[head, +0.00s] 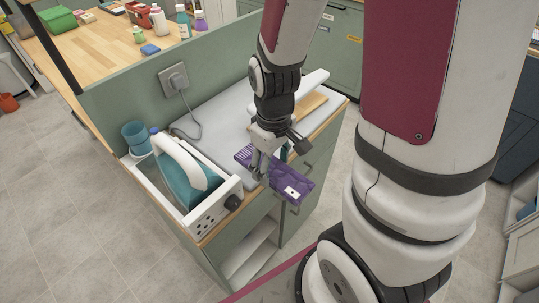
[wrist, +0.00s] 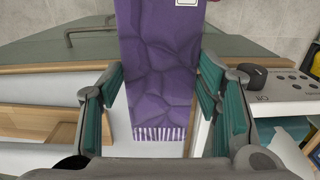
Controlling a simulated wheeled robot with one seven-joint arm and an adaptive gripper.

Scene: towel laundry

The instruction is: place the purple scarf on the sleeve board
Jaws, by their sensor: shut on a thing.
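The purple scarf (head: 287,186) is folded into a flat strip with a pale tag and a white fringe. My gripper (head: 266,158) is shut on it, above the front edge of the cabinet top. In the wrist view the scarf (wrist: 160,75) spans the space between the teal finger pads, its fringed end toward me. The sleeve board (head: 314,82), a white narrow top over a wooden base, stands at the right end of the cabinet top, partly hidden behind my arm. In the wrist view, white and wooden parts at the left (wrist: 40,118) look like this board.
A teal and white iron (head: 185,172) sits in a white station at the left of the cabinet, its cord running to a wall socket (head: 173,78). Teal cups (head: 135,136) stand beside it. A green partition (head: 125,95) rises behind. The grey top (head: 205,112) between is clear.

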